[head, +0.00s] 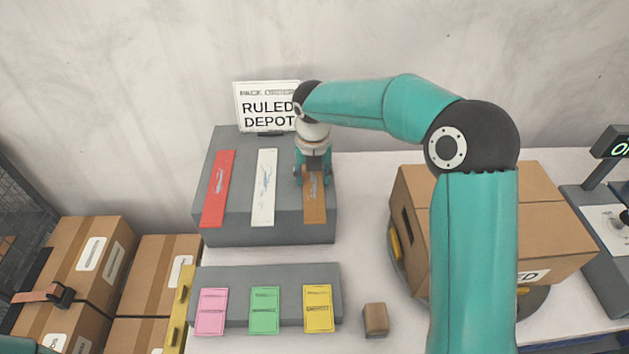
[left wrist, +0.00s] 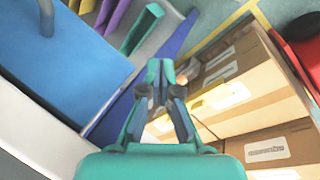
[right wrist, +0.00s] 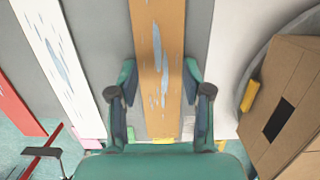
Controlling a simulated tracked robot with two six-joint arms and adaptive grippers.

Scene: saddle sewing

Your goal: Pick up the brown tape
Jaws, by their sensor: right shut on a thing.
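The brown tape (head: 314,208) is a flat strip with pale blue streaks, at the right end of the grey block (head: 270,232). My right gripper (head: 313,178) is over its middle, pointing down. In the right wrist view the fingers of my right gripper (right wrist: 160,78) are on both long sides of the brown tape (right wrist: 158,45), shut on it. The tape still appears to lie on the block. My left gripper (left wrist: 161,72) shows in the left wrist view with its fingertips together and nothing between them, above cardboard boxes.
A white strip (head: 264,188) and a red strip (head: 217,190) lie left of the tape. Pink, green and yellow cards (head: 318,308) are in front.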

